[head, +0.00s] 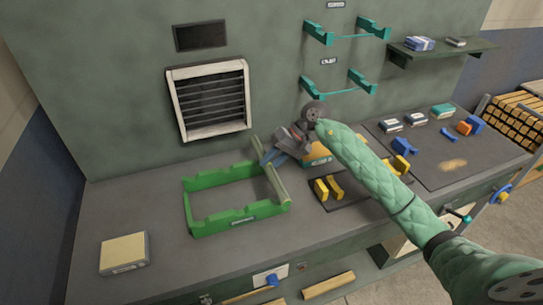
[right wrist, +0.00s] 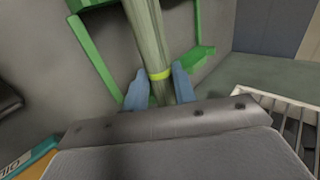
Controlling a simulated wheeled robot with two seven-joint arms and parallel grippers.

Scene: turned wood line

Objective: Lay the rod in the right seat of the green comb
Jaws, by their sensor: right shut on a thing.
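The green comb (head: 205,182) lies on the bench, an open frame with notched front and back rails. It also shows in the right wrist view (right wrist: 97,62). The pale green rod (head: 278,187) is at the comb's right end, running from the back rail toward the front rail. In the right wrist view the rod (right wrist: 145,30) has a yellow band between my blue fingers. My right gripper (head: 269,158) is shut on the rod near its back end. I cannot tell whether the rod touches the seats. My left gripper is out of view.
A yellowish block (head: 124,253) lies at the front left. A dark mat (head: 345,190) with yellow pieces lies right of the comb. A vent (head: 210,98) and teal wall hooks (head: 319,33) are behind. The bench left of the comb is mostly clear.

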